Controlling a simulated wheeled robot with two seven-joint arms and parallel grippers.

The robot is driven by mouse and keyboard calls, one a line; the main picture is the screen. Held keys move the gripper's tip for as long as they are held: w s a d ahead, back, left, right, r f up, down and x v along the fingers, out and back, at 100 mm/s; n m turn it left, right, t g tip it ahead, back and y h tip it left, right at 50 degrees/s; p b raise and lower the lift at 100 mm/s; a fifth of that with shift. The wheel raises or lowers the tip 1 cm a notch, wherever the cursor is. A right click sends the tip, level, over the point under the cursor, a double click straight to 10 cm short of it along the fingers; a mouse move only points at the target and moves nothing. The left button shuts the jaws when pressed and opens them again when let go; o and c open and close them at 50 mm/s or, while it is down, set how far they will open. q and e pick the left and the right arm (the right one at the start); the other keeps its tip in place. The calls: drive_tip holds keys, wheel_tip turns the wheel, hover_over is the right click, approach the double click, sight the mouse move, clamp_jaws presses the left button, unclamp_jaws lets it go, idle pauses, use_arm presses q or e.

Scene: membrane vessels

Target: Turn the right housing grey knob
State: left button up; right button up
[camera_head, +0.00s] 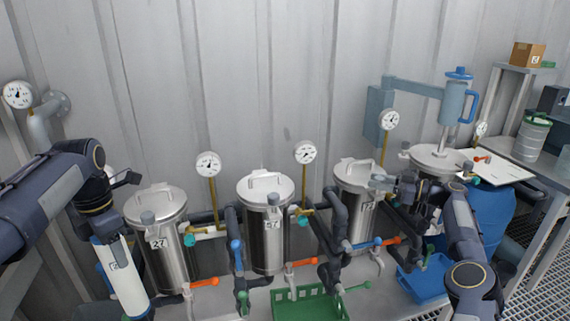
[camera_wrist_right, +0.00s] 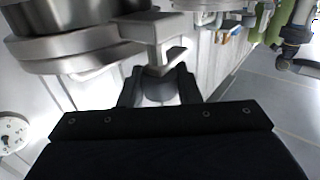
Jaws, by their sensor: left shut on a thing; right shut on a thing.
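The right housing (camera_head: 356,219) is a steel vessel with a handled lid. My right gripper (camera_head: 381,182) is at its upper right side, mostly hiding the grey knob in the head view. In the right wrist view the grey knob (camera_wrist_right: 158,92) sits between the fingers of my right gripper (camera_wrist_right: 159,88), shut on it, just below the lid handle (camera_wrist_right: 158,35). My left gripper (camera_head: 101,236) is at the far left, pointing down, and appears shut on the top of a white labelled cylinder (camera_head: 119,275). Its fingertips are hard to make out.
Left housing (camera_head: 170,255) and middle housing (camera_head: 262,245) stand left of the right housing, among pipes, gauges and orange-handled valves. A green crate (camera_head: 305,305) and a blue bin (camera_head: 425,283) lie in front.

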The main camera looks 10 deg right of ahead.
use_arm(q)
drive_tip(key=shift+r, duration=0.4)
use_arm(e)
drive_tip(key=shift+r, duration=0.1)
drive_tip(key=o, duration=0.9)
drive_tip(key=shift+o, duration=0.2)
